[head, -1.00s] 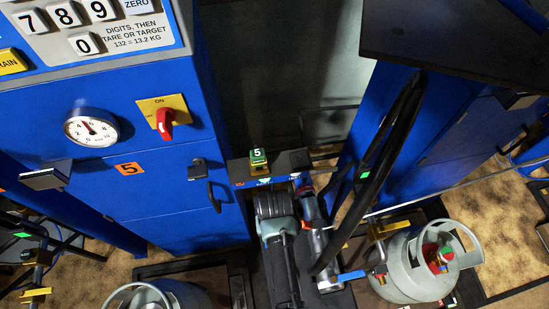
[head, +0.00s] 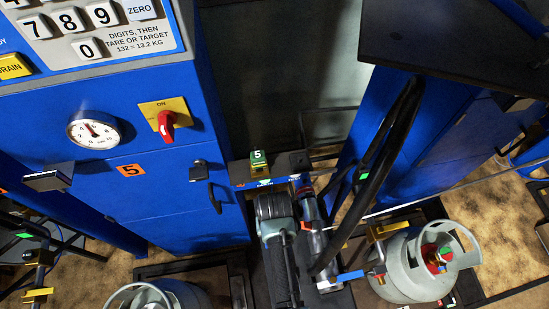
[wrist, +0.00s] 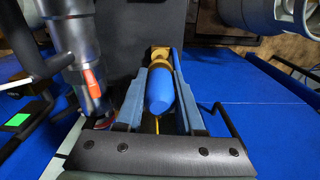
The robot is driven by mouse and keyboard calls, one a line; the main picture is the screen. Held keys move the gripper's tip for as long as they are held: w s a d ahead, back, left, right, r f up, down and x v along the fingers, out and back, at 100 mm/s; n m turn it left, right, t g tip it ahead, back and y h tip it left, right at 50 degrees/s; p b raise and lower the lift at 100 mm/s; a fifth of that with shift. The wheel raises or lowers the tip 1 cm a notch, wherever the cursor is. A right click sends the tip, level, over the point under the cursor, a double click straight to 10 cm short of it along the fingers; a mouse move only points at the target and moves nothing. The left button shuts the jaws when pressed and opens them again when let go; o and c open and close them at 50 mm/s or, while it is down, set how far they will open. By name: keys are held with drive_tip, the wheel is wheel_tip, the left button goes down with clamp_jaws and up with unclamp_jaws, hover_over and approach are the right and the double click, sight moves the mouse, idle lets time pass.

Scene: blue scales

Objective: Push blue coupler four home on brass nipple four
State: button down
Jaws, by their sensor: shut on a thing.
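In the wrist view the blue coupler (wrist: 160,92) lies lengthwise between the two fingers of my gripper (wrist: 162,76), which is shut on it. A brass fitting (wrist: 159,53), apparently brass nipple four, shows directly beyond the coupler's far end and in line with it. I cannot tell how far the coupler sits over it. A thin yellow rod or line (wrist: 157,125) shows below the coupler's near end. In the head view my arm hides the gripper, coupler and nipple.
Black hoses (head: 385,165) hang at the right. A grey gas cylinder (head: 410,270) stands lower right. A blue scale cabinet (head: 170,205) with a red switch (head: 166,124) fills the left.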

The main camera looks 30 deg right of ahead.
drive_tip(key=shift+f+b, duration=1.4)
drive_tip(key=shift+f, duration=0.6)
drive_tip(key=shift+c, duration=2.2)
unclamp_jaws()
drive_tip(key=shift+r, duration=0.1)
wheel_tip(320, 180, up, 13)
drive_tip(key=shift+s+f+p, duration=0.1)
drive_tip(key=shift+s+p, duration=0.05)
drive_tip(key=shift+p, duration=0.25)
drive_tip(key=shift+s+f, duration=0.1)
